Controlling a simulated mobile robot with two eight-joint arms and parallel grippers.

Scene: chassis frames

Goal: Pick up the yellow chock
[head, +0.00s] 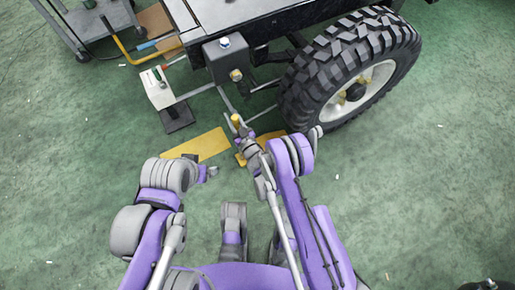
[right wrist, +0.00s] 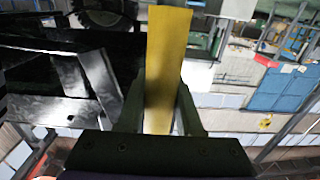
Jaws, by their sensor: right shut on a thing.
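The yellow chock (right wrist: 166,62) stands between the two fingers of my right gripper (right wrist: 160,108) in the right wrist view, a long yellow block with both fingers against its sides. In the head view my right gripper (head: 240,128) is in front of the chassis frame, left of the wheel, with a small yellow end of the chock (head: 236,119) showing at its tip. My left gripper (head: 211,172) is lower left of it, apart from the chock and small in view; I cannot see whether its jaws are open.
A large black tyre (head: 350,70) on a pale rim stands right of the right gripper. A grey box (head: 226,58) sits on the frame. A flat yellow piece (head: 197,146) lies on the green floor, another beside my right arm. A trolley (head: 85,20) stands top left. The right floor is clear.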

